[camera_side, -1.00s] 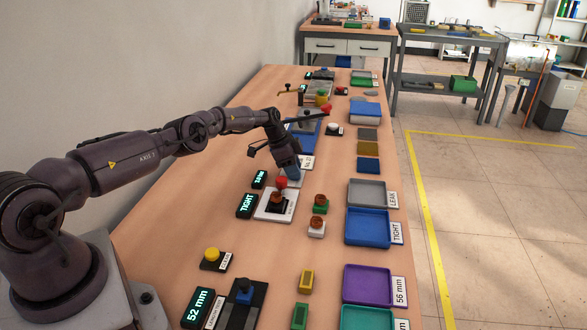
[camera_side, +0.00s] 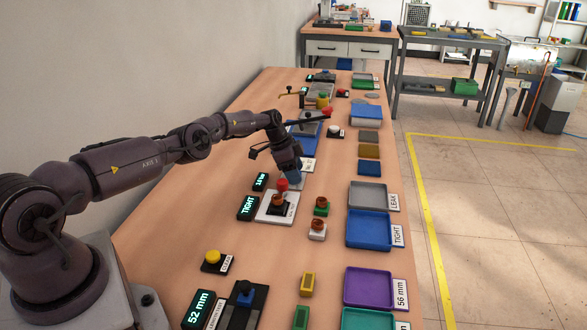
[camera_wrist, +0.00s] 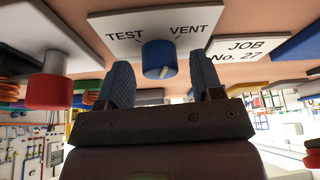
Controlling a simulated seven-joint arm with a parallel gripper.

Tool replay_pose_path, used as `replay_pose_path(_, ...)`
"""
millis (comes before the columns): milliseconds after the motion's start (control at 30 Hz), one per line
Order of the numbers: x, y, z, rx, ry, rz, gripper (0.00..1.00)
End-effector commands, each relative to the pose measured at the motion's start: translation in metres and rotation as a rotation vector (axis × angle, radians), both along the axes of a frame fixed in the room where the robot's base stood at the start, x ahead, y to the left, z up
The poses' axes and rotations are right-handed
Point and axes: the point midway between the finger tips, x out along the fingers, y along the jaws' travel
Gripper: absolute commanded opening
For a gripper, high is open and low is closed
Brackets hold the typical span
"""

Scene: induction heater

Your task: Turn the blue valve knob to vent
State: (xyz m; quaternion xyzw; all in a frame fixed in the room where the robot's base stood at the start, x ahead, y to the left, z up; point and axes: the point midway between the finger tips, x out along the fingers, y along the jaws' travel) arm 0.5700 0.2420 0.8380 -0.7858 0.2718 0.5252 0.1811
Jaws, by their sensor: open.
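The blue valve knob (camera_wrist: 159,58) sits on a white plate (camera_wrist: 103,33) marked TEST and VENT in the wrist view. A small pale mark shows on the knob; I cannot tell which label it points to. My gripper (camera_wrist: 161,64) is open, with one finger on each side of the knob in the picture. Gaps show between the knob and both fingers, and I see no contact. In the side view my gripper (camera_side: 290,178) points down behind the red-topped press (camera_side: 282,186), and the knob is hidden there.
A red cylinder (camera_wrist: 50,88) hangs close to the left finger in the wrist view. A JOB No. 27 card (camera_wrist: 247,47) lies to the right. In the side view, a TIGHT display (camera_side: 248,207) stands left of the press and a blue tray (camera_side: 369,229) lies to the right.

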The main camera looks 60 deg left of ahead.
Motion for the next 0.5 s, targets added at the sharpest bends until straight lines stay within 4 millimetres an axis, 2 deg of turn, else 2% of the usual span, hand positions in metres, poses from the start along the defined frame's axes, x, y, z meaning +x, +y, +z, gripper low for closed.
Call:
replay_pose_path(267,-0.002,0.004,0.012,-0.001,-0.002,0.0,0.6)
replay_pose_path(433,-0.008,0.007,0.025,0.0,0.0,0.001,0.6)
replay_pose_path(500,-0.011,0.011,0.039,0.002,-0.003,0.002,0.6)
